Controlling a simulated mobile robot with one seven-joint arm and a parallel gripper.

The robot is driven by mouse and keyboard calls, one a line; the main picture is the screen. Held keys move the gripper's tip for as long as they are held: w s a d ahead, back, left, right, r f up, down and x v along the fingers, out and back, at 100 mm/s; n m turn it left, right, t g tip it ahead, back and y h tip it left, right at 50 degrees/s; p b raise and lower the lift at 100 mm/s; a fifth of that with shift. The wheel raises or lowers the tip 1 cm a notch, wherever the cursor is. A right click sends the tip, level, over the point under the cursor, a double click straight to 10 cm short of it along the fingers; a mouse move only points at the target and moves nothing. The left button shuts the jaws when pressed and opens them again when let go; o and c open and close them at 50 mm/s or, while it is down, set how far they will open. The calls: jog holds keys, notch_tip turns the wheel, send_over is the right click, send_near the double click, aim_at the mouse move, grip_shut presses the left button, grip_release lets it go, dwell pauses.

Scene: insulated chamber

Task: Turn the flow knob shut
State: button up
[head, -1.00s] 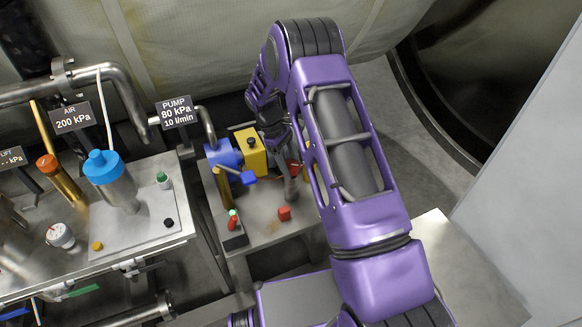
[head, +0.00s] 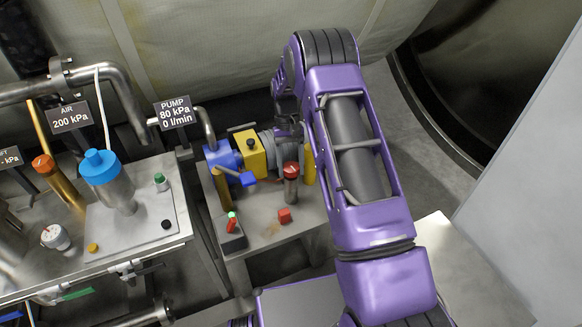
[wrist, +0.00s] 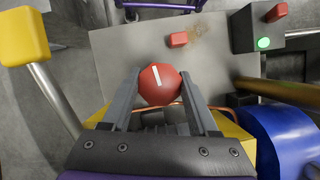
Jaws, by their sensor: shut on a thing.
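The flow knob (wrist: 158,90) is a round red cap with a white line, seen from above in the wrist view. The line points up and slightly left there. In the head view the red knob (head: 291,169) tops a grey upright cylinder on the small metal table. My gripper (wrist: 160,79) has one grey finger on each side of the knob and is shut on it. In the head view my gripper's fingers are hard to make out behind the knob. The pump sign (head: 174,114) reads 80 kPa and 0 l/min.
A blue pump body (head: 222,156) and a yellow block (head: 250,152) stand left of the knob. A switch box (head: 234,240) and a red block (head: 285,215) lie in front. A yellow-capped post (wrist: 25,36) is close by.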

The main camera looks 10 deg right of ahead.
jog(key=shift+m+y, duration=0.3)
jog(key=shift+m, duration=0.5)
jog(key=o, duration=1.4)
jog(key=p+v, duration=0.1)
jog(key=v, duration=1.6)
jog(key=shift+d+r+p, duration=0.1)
jog(key=shift+r+p, duration=0.15)
jog(key=shift+p, duration=0.1)
